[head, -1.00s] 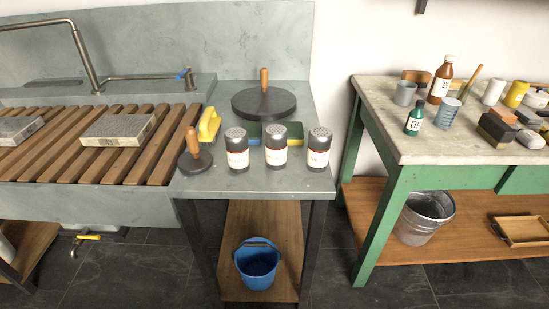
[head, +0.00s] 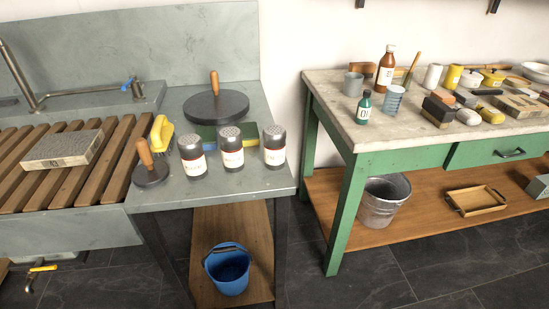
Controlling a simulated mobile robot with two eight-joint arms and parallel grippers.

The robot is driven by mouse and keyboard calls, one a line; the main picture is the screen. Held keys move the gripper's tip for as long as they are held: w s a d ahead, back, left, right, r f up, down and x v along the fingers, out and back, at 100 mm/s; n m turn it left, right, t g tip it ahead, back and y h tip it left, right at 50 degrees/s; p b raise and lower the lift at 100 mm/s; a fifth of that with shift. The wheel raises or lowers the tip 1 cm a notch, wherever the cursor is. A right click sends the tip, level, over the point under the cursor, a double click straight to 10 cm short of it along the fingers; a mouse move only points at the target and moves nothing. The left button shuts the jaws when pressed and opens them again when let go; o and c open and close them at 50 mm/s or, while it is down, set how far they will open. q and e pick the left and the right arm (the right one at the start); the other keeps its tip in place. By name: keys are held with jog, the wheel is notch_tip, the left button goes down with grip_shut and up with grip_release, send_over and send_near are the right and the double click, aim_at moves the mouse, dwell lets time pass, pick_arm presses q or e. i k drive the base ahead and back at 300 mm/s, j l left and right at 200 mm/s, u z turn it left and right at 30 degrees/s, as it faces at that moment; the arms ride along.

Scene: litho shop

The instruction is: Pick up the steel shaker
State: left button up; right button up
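Three similar steel shakers with perforated domed tops and white labels stand upright in a row on the grey side counter (head: 240,199). They are the left shaker (head: 192,157), the middle shaker (head: 231,148) and the right shaker (head: 274,147). The label text is too small to read surely, so I cannot tell them apart by it. They stand close together with small gaps. Neither of my grippers is in the head view.
Behind the shakers lie sponges (head: 206,132) and a large black disc with a wooden handle (head: 216,106). Left are a small handled disc (head: 150,175) and a yellow brush (head: 161,134). A green bench (head: 345,210) stands right across a gap. A blue bucket (head: 229,272) sits below.

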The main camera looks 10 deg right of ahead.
aim_at(273, 136)
jog(key=u, duration=1.7)
jog(key=z, duration=2)
jog(key=i+l+u, duration=0.1)
jog(key=l, duration=0.2)
jog(key=i+l+u, duration=0.1)
jog(key=l, duration=0.25)
jog(key=i+l, duration=0.2)
jog(key=l, duration=0.15)
jog(key=i+l+u, duration=0.15)
jog(key=l, duration=0.15)
